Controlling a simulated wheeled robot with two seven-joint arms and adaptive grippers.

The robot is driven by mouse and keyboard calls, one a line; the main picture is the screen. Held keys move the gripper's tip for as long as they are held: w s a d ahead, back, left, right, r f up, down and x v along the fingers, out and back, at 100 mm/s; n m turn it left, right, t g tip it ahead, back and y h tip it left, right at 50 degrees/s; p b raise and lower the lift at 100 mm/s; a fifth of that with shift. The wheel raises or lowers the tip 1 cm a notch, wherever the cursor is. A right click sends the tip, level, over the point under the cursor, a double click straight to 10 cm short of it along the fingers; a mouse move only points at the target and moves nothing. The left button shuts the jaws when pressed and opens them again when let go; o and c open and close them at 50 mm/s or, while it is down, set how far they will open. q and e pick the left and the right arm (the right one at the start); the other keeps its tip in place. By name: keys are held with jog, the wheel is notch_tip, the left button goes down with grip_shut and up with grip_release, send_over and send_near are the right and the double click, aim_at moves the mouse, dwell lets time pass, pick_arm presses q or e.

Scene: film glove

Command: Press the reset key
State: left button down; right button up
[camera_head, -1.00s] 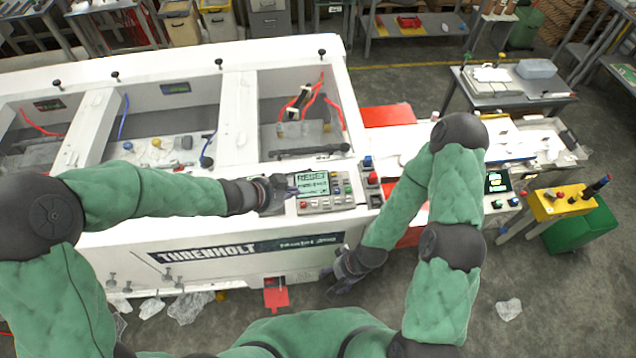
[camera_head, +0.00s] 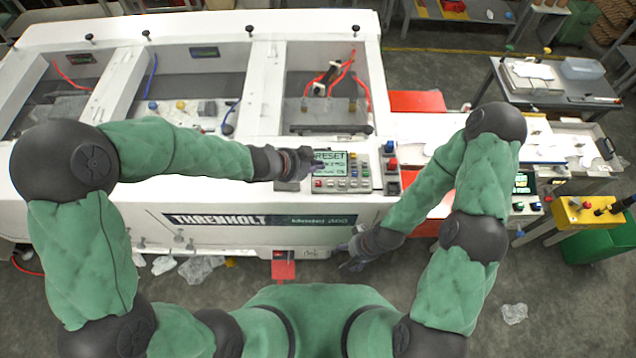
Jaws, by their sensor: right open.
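The control panel (camera_head: 362,181) sits on the front edge of the white machine. Its screen (camera_head: 331,158) reads RESET at the top, with smaller lines below that I cannot read fully. Several small keys, red, green, blue and pale, lie under and beside the screen; I cannot tell which is the reset key. My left gripper (camera_head: 312,166) is at the panel's left side, its tips over the screen's left edge; its fingers are too small to tell open or shut, and contact is unclear. My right gripper (camera_head: 343,257) is open and empty, low in front of the machine.
The white machine (camera_head: 130,205) fills the left and middle. A red button post (camera_head: 391,165) stands right of the panel. A red pedal (camera_head: 284,266) is below. A yellow button box (camera_head: 590,212) and a grey table (camera_head: 545,90) are at right. Plastic scraps lie on the floor.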

aim_at(317, 184)
pick_arm(q)
jog(key=shift+w+d+f+b, duration=0.1)
jog(key=shift+f+b, duration=2.9)
jog(key=shift+f, duration=0.4)
jog(key=shift+f, duration=0.1)
jog(key=shift+f+b, duration=0.3)
jog(key=shift+f+b, duration=0.4)
jog(key=shift+r+p, duration=0.85)
jog(key=shift+p, duration=0.1)
